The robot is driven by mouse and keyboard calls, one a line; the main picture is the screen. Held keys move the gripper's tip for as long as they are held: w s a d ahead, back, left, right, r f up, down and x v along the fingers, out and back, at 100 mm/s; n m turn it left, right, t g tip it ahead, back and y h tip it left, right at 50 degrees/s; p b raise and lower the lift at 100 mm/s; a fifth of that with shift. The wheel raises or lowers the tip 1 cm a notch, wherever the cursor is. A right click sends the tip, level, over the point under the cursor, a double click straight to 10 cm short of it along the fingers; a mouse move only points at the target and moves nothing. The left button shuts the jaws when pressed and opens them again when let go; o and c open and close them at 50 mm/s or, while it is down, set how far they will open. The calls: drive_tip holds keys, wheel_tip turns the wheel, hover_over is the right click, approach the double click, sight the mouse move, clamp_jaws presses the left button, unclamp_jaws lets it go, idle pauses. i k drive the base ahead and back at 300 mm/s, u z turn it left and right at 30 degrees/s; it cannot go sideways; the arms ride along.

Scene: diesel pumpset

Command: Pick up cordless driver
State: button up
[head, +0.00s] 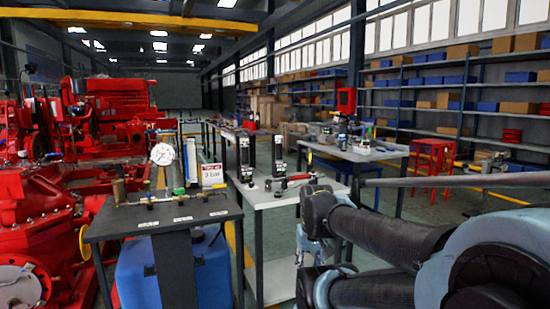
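I cannot pick out the cordless driver for certain. A small red and dark tool (291,181) lies on the light-topped table (285,199) in the middle of the head view; it is too small to name surely. Two upright black devices (278,155) stand at the back of that table. More small tools (346,141) lie on another light table farther right, also too small to tell apart. My arm reaches in from the right, in front of the tables. Its end, my gripper (302,246), seems to be beside the middle table's right side; its fingers are not clear.
A dark bench (160,223) with a pressure gauge (163,154) and brass fittings stands front left, a blue tank (212,265) under it. Red pump machinery (40,230) fills the left. Red stools (432,158) and shelves stand right. Floor shows between the tables and shelves.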

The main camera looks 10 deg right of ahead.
sight(280, 140)
drive_tip(key=i, duration=0.95)
drive_tip(key=z, duration=0.05)
